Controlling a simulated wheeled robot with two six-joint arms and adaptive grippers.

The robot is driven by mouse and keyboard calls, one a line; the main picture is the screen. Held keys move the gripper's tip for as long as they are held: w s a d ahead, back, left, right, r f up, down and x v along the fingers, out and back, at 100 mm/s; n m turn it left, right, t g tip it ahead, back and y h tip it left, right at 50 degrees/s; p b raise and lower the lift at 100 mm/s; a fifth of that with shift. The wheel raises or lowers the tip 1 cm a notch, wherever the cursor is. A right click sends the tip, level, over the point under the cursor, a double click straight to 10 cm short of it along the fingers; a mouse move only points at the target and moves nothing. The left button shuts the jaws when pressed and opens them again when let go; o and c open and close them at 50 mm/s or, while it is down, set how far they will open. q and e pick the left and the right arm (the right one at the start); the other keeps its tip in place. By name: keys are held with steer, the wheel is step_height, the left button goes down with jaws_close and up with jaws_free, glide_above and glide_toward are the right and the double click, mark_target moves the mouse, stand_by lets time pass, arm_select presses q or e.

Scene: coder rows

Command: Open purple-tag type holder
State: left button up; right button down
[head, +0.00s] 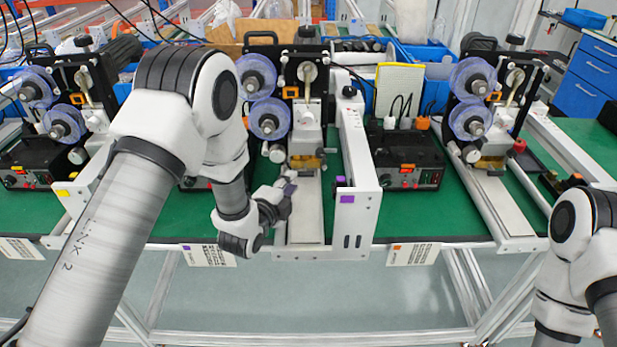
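The purple-tag coder (303,80) stands in the middle of the green bench, with a purple square (348,199) on the white end plate at its right. Its brass-coloured type holder (305,163) sits low on the machine, above the pale rail (308,215). My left gripper (287,184) is just in front and to the left of the type holder, close to it. I cannot tell whether they touch, or whether the fingers are open or shut. My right arm shows at the lower right, but its gripper is out of view.
An orange-tag coder (490,100) stands to the right and another coder (75,100) to the left. A black control box (407,160) is right of the middle coder. The white end plate (358,180) rises close to the right of the rail.

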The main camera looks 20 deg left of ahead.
mark_target(301, 176)
arm_select(q)
steer(key=shift+s+f+b, duration=0.15)
steer(key=shift+f+b, duration=0.15)
steer(key=shift+f, duration=0.25)
steer(key=shift+w+f, duration=0.2)
steer(key=shift+f, duration=0.05)
steer(key=p+x, duration=0.1)
steer(key=x, duration=0.7)
steer(key=shift+w+f, duration=0.15)
steer(key=shift+w, duration=0.15)
steer(key=shift+s, duration=0.2)
jaws_close()
